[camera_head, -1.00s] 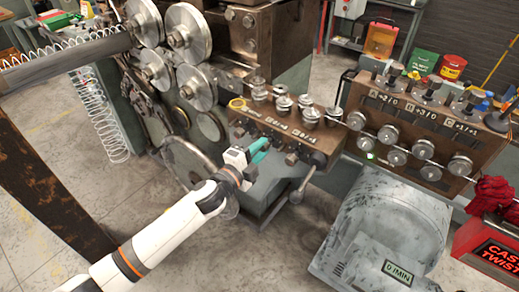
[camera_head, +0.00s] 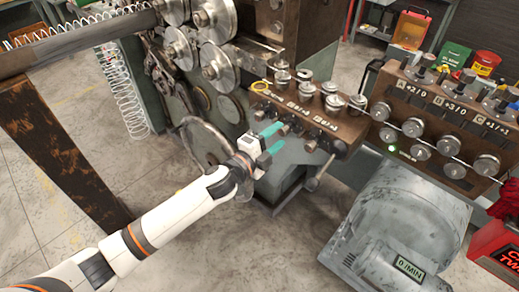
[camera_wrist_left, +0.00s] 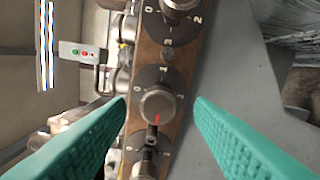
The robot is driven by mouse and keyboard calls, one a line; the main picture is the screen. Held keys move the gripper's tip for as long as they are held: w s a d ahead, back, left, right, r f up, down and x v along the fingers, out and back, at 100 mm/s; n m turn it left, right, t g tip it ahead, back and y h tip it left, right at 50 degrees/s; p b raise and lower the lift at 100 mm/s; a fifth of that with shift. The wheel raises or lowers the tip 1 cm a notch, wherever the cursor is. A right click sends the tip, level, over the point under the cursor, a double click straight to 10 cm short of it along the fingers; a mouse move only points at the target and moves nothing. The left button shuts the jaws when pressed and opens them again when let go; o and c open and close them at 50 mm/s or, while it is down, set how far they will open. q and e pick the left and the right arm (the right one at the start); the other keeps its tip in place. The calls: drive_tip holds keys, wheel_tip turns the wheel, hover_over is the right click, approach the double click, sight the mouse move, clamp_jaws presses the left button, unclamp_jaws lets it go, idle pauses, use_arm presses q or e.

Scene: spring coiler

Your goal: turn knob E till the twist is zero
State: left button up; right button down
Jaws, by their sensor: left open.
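My left gripper (camera_head: 276,137) is open in front of the brown block (camera_head: 345,128) with small dials on its front. In the left wrist view, a round metal knob (camera_wrist_left: 158,104) with a red mark stands between the two teal fingers, in front of a dark numbered dial plate (camera_wrist_left: 163,77). Neither finger visibly touches it. Other knobs sit above (camera_wrist_left: 180,4) and below (camera_wrist_left: 146,165) it on the same block. The knob letters are too small to read. My right gripper is not in view.
Large metal rollers (camera_head: 213,20) stand behind and left of my gripper. Round posts (camera_head: 333,103) stand on the block's top.

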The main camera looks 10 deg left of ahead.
use_arm(q)
drive_tip(key=b+v, duration=0.2)
drive_tip(key=v, duration=0.8)
drive_tip(key=w+a+f+n+g+y, duration=0.1)
drive_tip(key=a+f+n+y, duration=0.3)
drive_tip(key=f, duration=0.7)
drive_tip(key=w+a+f+n+g+y, duration=0.15)
drive_tip(key=a+f+n, duration=0.3)
drive_tip(key=f, duration=0.65)
drive_tip(key=s+a+f+n+g+y, duration=0.1)
drive_tip(key=s+a+f+n+y, duration=0.15)
drive_tip(key=s+f, duration=0.4)
drive_tip(key=s+a+f+n+g+y, duration=0.1)
drive_tip(key=s+a+f+n+g, duration=0.2)
drive_tip(key=f, duration=0.7)
drive_tip(key=s+a+f+n+g+y, duration=0.1)
drive_tip(key=s+a+f+n+g, duration=0.2)
drive_tip(key=s+f, duration=1.05)
drive_tip(key=s+f+n+g, duration=0.2)
drive_tip(key=s, duration=0.9)
drive_tip(key=s+d+f+n+g, duration=0.1)
drive_tip(key=s+f+g, duration=0.1)
drive_tip(key=s, duration=0.9)
drive_tip(key=shift+s+d+f+n+y, duration=0.2)
drive_tip(key=shift+f+n+y, duration=0.1)
drive_tip(key=shift+f+n, duration=0.15)
